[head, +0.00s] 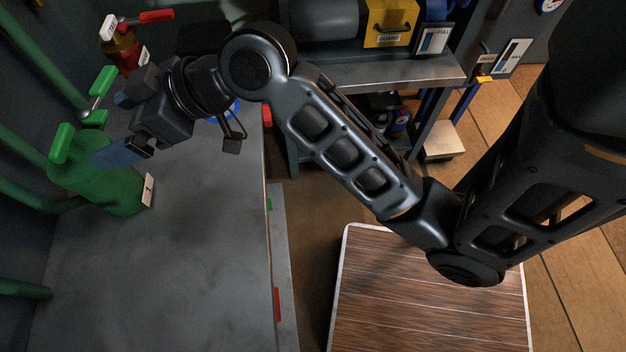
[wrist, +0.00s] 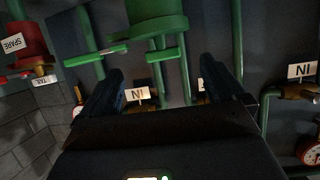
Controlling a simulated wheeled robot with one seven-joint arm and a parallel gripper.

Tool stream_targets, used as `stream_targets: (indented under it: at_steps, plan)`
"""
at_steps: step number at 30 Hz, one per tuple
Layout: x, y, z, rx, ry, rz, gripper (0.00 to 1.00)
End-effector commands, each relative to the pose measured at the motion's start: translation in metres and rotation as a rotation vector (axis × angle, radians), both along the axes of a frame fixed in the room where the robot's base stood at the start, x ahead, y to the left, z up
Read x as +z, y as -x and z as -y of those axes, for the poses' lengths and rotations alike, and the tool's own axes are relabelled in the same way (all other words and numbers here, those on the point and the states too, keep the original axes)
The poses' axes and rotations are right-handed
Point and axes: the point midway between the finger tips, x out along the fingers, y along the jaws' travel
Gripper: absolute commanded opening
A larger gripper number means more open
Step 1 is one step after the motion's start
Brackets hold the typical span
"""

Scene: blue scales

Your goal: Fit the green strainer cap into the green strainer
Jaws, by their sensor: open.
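The green strainer (head: 105,185) stands at the left on the grey bench in the head view, with a small white tag on its side. Two green bar-like pieces (head: 104,80) joined by metal parts show above it; I cannot tell whether either is the strainer cap. My gripper (head: 108,128) is open above and beside the strainer, and partly hides it. In the wrist view, a green cylinder (wrist: 155,14) with a stem and crossbar shows beyond the open fingers (wrist: 160,75). I see nothing held between them.
A red and brass fitting (head: 121,48) stands at the back left; in the wrist view a red part (wrist: 22,38) carries a SPARE tag. Green pipes (head: 25,150) line the left wall. The bench (head: 180,260) is clear at the front. A shelf (head: 380,72) with a yellow box stands behind.

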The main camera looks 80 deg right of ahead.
Motion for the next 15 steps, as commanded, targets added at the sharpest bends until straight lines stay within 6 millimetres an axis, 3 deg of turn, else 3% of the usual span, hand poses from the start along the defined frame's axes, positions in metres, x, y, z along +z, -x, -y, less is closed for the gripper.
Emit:
stream_targets:
  at_steps: [6, 15]
  plan:
    - [-0.053, 0.054, -0.004, -0.144, -0.033, -0.025, 0.96]
    - [-0.087, 0.149, -0.007, -0.282, -0.019, 0.003, 0.96]
